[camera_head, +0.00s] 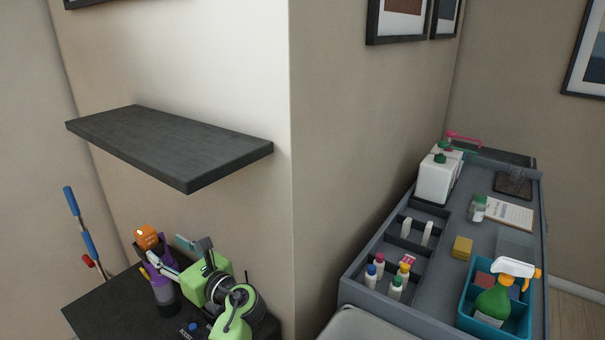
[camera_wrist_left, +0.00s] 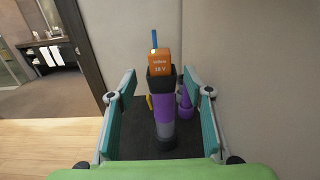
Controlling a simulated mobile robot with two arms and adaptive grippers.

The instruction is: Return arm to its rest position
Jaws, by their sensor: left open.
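My left gripper (camera_head: 167,250) is in the lower left of the head view, over a dark surface (camera_head: 90,312). In the left wrist view its two teal-padded fingers (camera_wrist_left: 159,85) are spread apart. A purple and grey handheld tool (camera_head: 163,290) with an orange battery marked 18 V stands upright just beyond the fingers. The tool also shows in the left wrist view (camera_wrist_left: 164,110), seen in the gap between the fingers. I cannot tell whether either pad touches it. My right gripper is not in view.
An empty dark shelf (camera_head: 165,145) juts from the wall above my left arm. A wall corner stands right of the arm. Blue-gripped handles (camera_head: 80,227) lean at the left. A grey cart (camera_head: 437,285) at the right holds bottles, a yellow sponge (camera_head: 462,248) and a teal caddy (camera_head: 466,309).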

